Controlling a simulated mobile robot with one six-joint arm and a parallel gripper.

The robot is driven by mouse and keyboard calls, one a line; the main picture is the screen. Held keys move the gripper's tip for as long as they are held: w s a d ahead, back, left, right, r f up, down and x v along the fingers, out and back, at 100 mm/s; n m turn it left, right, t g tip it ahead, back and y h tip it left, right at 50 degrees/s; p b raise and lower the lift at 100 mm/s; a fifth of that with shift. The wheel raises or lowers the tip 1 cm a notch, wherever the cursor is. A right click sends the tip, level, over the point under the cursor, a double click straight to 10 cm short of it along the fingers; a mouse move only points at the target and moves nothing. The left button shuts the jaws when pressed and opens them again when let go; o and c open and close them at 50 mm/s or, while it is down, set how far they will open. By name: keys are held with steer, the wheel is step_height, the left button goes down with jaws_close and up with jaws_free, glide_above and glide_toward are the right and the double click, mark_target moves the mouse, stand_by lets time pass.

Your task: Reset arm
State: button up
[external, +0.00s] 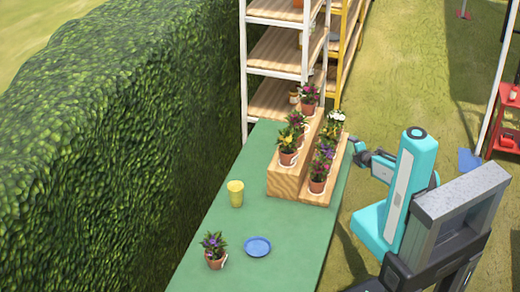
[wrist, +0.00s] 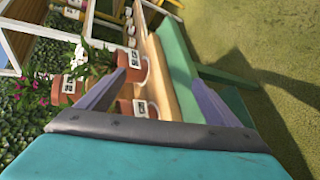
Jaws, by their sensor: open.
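My gripper (external: 358,150) is at the right edge of the green table, close to the right side of the wooden stepped stand. In the wrist view my gripper (wrist: 165,82) has its two purple-grey fingers spread apart, with nothing held between them. The stand's edge and the table edge show beyond the gap. A potted plant (wrist: 132,68) with a white label shows near the left finger; I cannot tell whether they touch. My teal and white arm is folded beside the table.
The wooden stand (external: 284,180) holds several potted flowers. A yellow cup (external: 236,193), a blue plate (external: 257,246) and a potted purple flower (external: 215,250) stand on the table (external: 205,225). Shelves (external: 272,50) are behind, a hedge (external: 120,130) is left. Grass (external: 400,70) lies open at right.

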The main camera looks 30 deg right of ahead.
steer(key=s+a+f+m+g+y, duration=0.1)
steer(key=s+a+f+m+g, duration=0.3)
steer(key=s+f, duration=0.45)
steer(key=s+a+f+m+g, duration=0.2)
steer(key=s+f+m+g, duration=0.2)
steer(key=s+f+m, duration=0.4)
steer(key=s+a+f+m+g+y+b, duration=0.1)
steer(key=s+a+f+m+g+b, duration=0.1)
steer(key=s+a+f+g, duration=0.2)
steer(key=s+a+f+m+g+y+b, duration=0.1)
steer(key=s+a+f+g, duration=0.4)
steer(key=s+a, duration=0.6)
steer(key=s+f+m+b, duration=0.1)
steer(key=s+m, duration=0.1)
steer(key=s, duration=0.5)
steer(key=shift+s+a+y, duration=0.2)
steer(key=shift+a+y, duration=0.05)
steer(key=shift+y, duration=0.05)
